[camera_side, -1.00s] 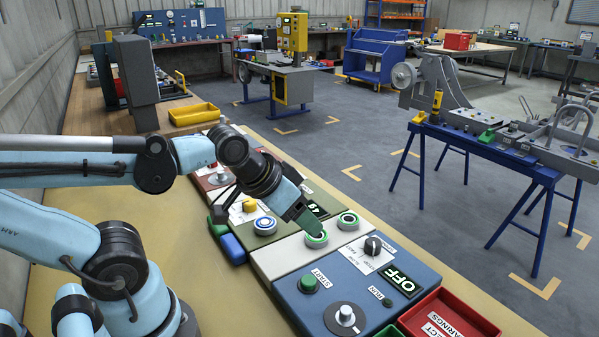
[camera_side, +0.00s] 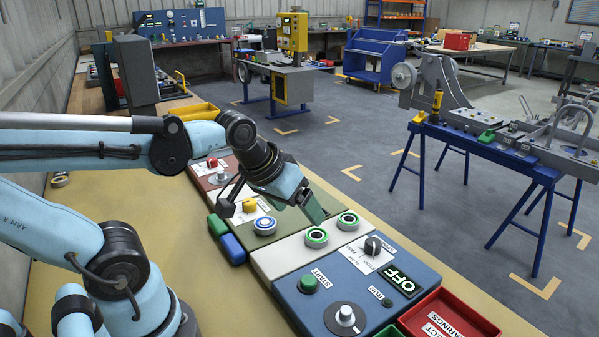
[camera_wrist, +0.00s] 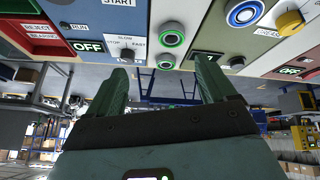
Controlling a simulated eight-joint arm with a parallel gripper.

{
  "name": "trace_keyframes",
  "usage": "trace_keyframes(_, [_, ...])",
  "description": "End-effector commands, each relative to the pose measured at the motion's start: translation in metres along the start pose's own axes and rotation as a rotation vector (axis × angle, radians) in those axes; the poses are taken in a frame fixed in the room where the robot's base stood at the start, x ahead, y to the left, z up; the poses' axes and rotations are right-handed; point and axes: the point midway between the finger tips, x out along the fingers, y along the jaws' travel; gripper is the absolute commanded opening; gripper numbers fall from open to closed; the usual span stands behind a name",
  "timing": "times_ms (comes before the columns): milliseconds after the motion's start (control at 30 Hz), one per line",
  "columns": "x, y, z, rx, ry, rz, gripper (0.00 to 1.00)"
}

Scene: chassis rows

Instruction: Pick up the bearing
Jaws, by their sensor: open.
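Two green-rimmed, bearing-like rings, a nearer one (camera_side: 316,237) and a farther one (camera_side: 348,221), sit on a pale panel in the side view. A blue-rimmed ring (camera_side: 265,225) sits on the green panel to their left. In the wrist view one green-rimmed ring (camera_wrist: 170,38) is large above the finger gap, a second (camera_wrist: 166,61) is smaller below it, and the blue-rimmed ring (camera_wrist: 244,13) is at upper right. My gripper (camera_side: 314,212) is tilted downward over the panels, just above and apart from the nearer green ring. Its fingers (camera_wrist: 161,70) are spread and empty.
A blue panel (camera_side: 335,284) with a green START button and knobs lies at front right, beside a red tray (camera_side: 450,315). Green and blue blocks (camera_side: 232,248) lie left of the panels. Another ring (camera_side: 60,180) lies on the bench at left. The bench front is clear.

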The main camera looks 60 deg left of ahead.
Motion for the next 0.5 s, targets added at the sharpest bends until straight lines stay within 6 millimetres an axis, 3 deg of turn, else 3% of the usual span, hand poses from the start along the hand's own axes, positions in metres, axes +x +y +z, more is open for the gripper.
trace_keyframes(500, [-0.009,-0.089,-0.041,-1.446,-0.235,-0.414,0.84])
